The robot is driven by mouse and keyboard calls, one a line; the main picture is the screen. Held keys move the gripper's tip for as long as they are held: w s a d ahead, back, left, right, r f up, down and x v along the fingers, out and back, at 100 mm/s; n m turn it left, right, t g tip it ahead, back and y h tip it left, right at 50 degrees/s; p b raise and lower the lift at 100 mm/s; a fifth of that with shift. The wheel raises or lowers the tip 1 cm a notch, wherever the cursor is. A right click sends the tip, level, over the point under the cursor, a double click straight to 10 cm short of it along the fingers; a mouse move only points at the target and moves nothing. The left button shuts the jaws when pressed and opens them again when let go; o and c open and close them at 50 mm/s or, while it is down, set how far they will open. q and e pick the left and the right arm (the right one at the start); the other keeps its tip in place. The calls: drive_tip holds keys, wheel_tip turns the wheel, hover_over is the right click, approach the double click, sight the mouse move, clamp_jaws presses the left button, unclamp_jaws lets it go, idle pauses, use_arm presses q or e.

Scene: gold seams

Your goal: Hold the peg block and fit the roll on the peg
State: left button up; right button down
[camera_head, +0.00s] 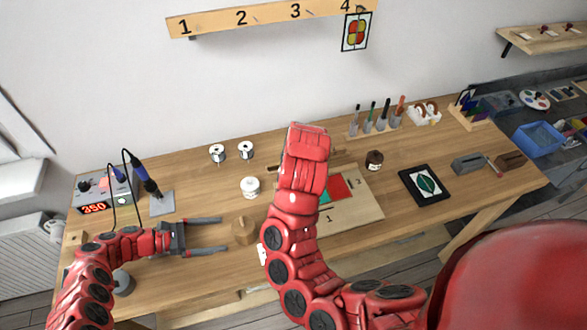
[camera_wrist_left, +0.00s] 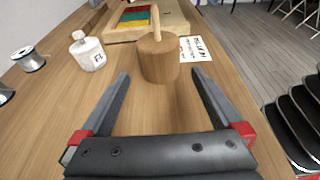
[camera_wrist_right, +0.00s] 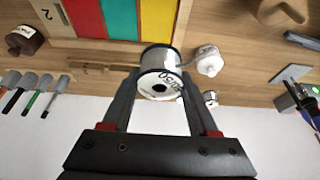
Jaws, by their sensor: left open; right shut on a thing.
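The peg block (camera_head: 243,231), a round wooden block with an upright peg, stands on the table. It also shows in the left wrist view (camera_wrist_left: 158,62). My left gripper (camera_head: 225,234) is open, with the block just ahead of its fingertips. My right gripper (camera_wrist_right: 158,84) is shut on the roll (camera_wrist_right: 160,68), a spool of grey wire with a white labelled end. The roll and the right fingers are hidden behind my right arm in the head view.
A white jar (camera_head: 250,187) and two wire spools (camera_head: 217,153) stand behind the block. The soldering station (camera_head: 98,190) is at left. A board with coloured panes (camera_head: 350,212) lies right of the block, and a white card (camera_wrist_left: 194,49) lies near it.

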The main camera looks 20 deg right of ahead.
sight(241, 231)
use_arm(q)
drive_tip(key=x, duration=0.8)
drive_tip(key=shift+a+b, duration=0.1)
drive_tip(key=shift+b, duration=0.25)
